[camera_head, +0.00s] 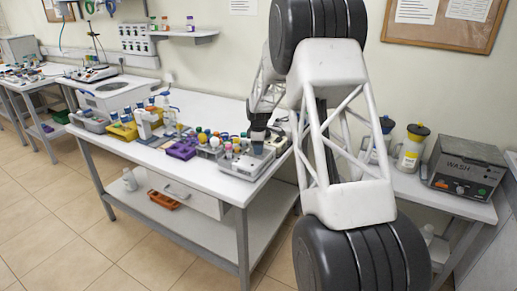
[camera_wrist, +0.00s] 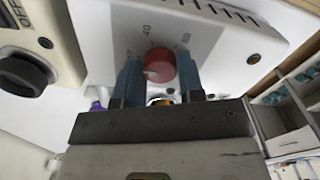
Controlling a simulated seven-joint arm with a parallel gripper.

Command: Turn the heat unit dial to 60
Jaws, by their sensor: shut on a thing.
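The heat unit (camera_wrist: 100,22) is a white box with printed dial numbers, of which 40 and what looks like 60 or 80 can be made out in the wrist view. Its round red dial (camera_wrist: 159,66) sits between the two blue fingers of my gripper (camera_wrist: 160,75). The fingers are shut on the dial, one on each side. The dial's pointer and exact setting cannot be read. In the head view my gripper (camera_head: 257,147) is over the right end of the white bench, and my arm hides part of the unit there.
A beige device with a black knob (camera_wrist: 24,74) is at the left of the wrist view. A compartment rack (camera_wrist: 290,100) is at the right. In the head view, bottles and a purple rack (camera_head: 181,150) crowd the bench left of my gripper. A WASH box (camera_head: 466,165) stands far right.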

